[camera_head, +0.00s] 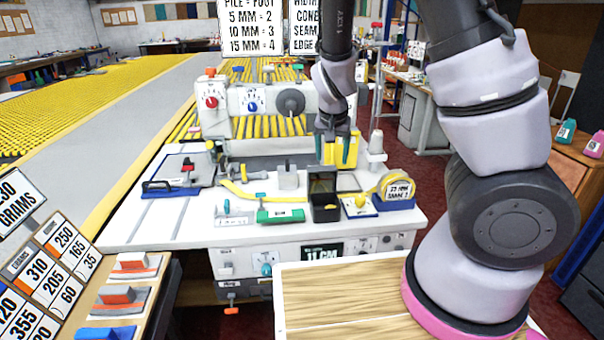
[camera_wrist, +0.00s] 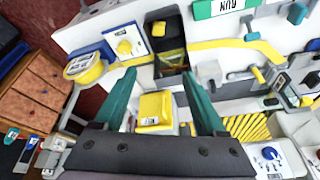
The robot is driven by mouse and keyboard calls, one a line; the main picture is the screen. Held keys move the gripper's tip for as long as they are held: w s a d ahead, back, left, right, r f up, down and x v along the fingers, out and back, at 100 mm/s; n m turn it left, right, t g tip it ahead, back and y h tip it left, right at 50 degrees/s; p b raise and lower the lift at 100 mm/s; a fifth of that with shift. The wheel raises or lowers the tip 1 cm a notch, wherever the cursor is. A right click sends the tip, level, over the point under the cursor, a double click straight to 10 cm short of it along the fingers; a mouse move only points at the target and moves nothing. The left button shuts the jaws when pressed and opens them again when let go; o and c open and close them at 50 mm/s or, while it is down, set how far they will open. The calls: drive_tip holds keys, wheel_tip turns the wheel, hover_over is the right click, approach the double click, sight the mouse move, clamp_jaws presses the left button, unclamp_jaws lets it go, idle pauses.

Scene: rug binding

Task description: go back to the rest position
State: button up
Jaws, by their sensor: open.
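My gripper (camera_head: 336,150) hangs over the white worktable (camera_head: 160,225), in front of the binding machine (camera_head: 255,110). In the wrist view its two teal fingers (camera_wrist: 160,82) are spread wide apart, with nothing clamped between them. A yellow block (camera_wrist: 155,107) on a pale base shows between the fingers, with gaps at both sides. I cannot tell how far below the fingers it lies. The black open-topped box (camera_head: 324,197) stands just in front of the gripper; it also shows beyond the fingertips in the wrist view (camera_wrist: 172,62).
A tape dispenser (camera_head: 396,192) stands at the table's right, a green RUN block (camera_head: 280,214) left of the box. A blue-handled clamp (camera_head: 170,189) lies at the left. A wooden-topped surface (camera_head: 335,305) is near me. A weight chart (camera_head: 40,275) stands at lower left.

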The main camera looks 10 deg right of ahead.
drive_tip(key=s+d+r+t+y, duration=0.1)
drive_tip(key=s+d+r, duration=0.1)
drive_tip(key=s+r, duration=0.3)
drive_tip(key=s+d+r+t+y, duration=0.1)
drive_tip(key=s+d+r, duration=0.2)
drive_tip(key=r, duration=1)
drive_tip(key=s+d+r+t+y, duration=0.1)
drive_tip(key=s+d+r, duration=0.1)
drive_tip(key=s+r, duration=0.7)
drive_tip(key=shift+s+d+r, duration=0.25)
drive_tip(key=shift+r, duration=0.05)
